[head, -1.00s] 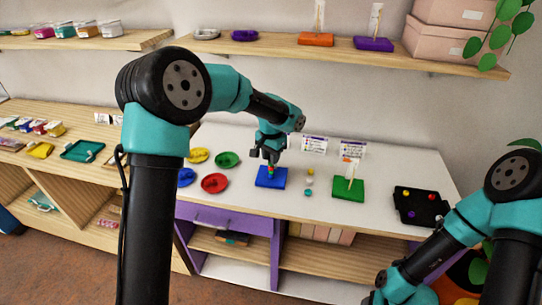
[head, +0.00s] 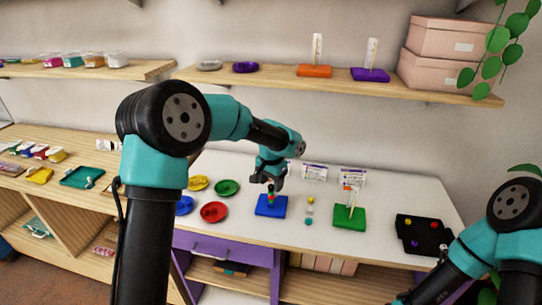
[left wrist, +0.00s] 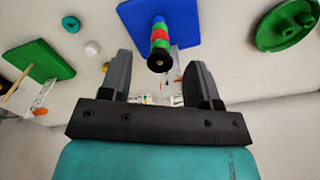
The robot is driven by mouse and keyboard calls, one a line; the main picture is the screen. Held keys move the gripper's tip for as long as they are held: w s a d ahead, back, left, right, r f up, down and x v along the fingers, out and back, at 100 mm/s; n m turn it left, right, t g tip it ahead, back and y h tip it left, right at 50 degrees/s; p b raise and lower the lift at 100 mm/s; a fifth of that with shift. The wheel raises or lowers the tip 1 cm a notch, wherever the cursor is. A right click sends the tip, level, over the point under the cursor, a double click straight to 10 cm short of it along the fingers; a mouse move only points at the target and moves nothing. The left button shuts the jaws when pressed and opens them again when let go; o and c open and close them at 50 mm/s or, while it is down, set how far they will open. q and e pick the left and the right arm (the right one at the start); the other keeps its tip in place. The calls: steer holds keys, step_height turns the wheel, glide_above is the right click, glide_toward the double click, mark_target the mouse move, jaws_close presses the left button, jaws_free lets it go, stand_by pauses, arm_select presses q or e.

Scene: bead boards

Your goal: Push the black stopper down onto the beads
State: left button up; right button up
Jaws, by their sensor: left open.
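The black stopper (left wrist: 159,62) sits at the top of the bead stack in the left wrist view, with green and red beads (left wrist: 159,38) directly beneath it. The stack stands on a blue board (left wrist: 178,12), which also shows in the head view (head: 266,210). My left gripper (head: 268,182) is just above the stack, fingers pointing down. Its two fingers (left wrist: 160,72) are spread apart in the wrist view. The stopper shows in the gap between them, and no finger visibly touches it. My right arm is at the lower right; its gripper is out of view.
Red (head: 213,212) and green (head: 227,187) dishes lie left of the board. Loose beads (head: 309,211) lie to its right, then a green board (head: 341,220) with an upright peg. A black tray (head: 424,233) with beads is farther right. Small cards (head: 314,171) stand behind.

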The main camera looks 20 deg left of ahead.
arm_select(q)
step_height(320, 180, up, 16)
stand_by(0.5)
steer(key=shift+r, duration=0.1)
stand_by(1.2)
steer(key=s+a+f+m+g+h, duration=0.1)
steer(key=s+a+f+m, duration=0.1)
steer(key=s+f+m, duration=0.5)
steer(key=s+a+f+m+g, duration=0.1)
steer(key=s+a+f, duration=0.3)
steer(key=f, duration=0.6)
steer(key=s+a+f+m+g+h, duration=0.1)
steer(key=s+f+m, duration=0.3)
steer(key=s+f, duration=0.4)
steer(key=s+d+f+n+t+h, duration=0.1)
steer(key=s+f+n+t, duration=0.1)
steer(key=s+f+n, duration=0.3)
steer(key=s+d+f+n+t, duration=0.1)
steer(key=s+f+n, duration=0.4)
steer(key=f+n, duration=0.8)
steer(key=shift+d+f+n+t+h, duration=0.35)
steer(key=shift+d+f, duration=0.25)
steer(key=shift+f, duration=1.2)
steer(key=shift+s, duration=0.1)
